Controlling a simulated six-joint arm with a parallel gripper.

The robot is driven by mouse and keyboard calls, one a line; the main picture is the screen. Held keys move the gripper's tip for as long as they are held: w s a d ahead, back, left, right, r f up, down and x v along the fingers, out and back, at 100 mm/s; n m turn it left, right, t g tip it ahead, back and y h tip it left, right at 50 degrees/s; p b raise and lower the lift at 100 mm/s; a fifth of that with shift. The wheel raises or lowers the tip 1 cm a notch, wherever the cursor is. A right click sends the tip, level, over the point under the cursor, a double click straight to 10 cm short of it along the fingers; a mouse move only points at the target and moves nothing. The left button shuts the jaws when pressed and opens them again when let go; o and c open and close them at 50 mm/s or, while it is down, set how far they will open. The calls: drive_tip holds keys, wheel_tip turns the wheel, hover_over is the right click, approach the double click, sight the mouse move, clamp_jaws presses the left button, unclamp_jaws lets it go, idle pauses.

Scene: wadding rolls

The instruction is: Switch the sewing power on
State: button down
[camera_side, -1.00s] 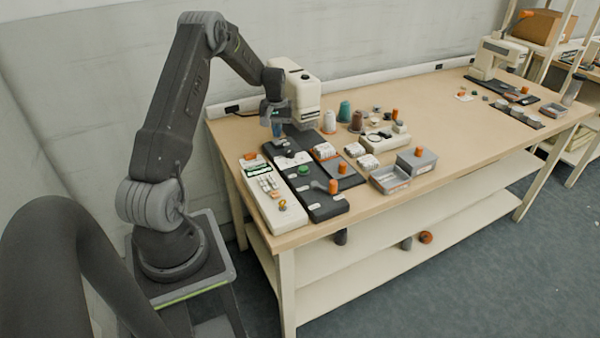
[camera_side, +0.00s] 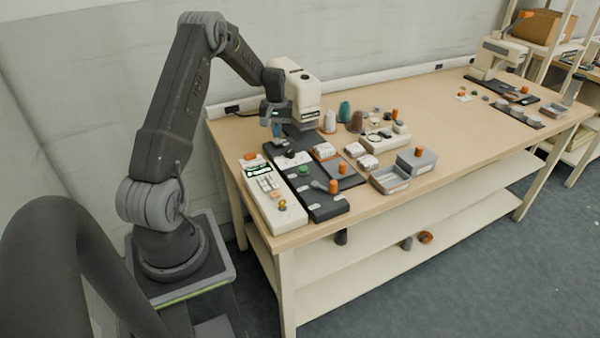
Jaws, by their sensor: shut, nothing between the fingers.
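My gripper (camera_side: 277,134) points down over the back end of a dark base plate (camera_side: 326,209) at the table's left end, beside the cream sewing machine (camera_side: 303,92). It is shut and empty, just above or at a white panel with a black knob (camera_side: 290,153); I cannot tell whether it touches. The plate also bears a green button (camera_side: 303,170) and an orange-tipped part (camera_side: 333,187). A white control box (camera_side: 264,195) with a small display and several buttons lies left of the plate. I cannot make out which part is the power switch.
Thread spools (camera_side: 345,111), white packets (camera_side: 368,162), a cream device (camera_side: 383,140) and grey bins (camera_side: 389,180) stand to the right. A second sewing machine (camera_side: 497,57) is at the far end. The table middle (camera_side: 450,120) is largely clear.

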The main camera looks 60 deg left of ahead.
sight(278, 142)
drive_tip(key=shift+f, duration=1.35)
idle(0.5)
drive_tip(key=shift+r, duration=3.55)
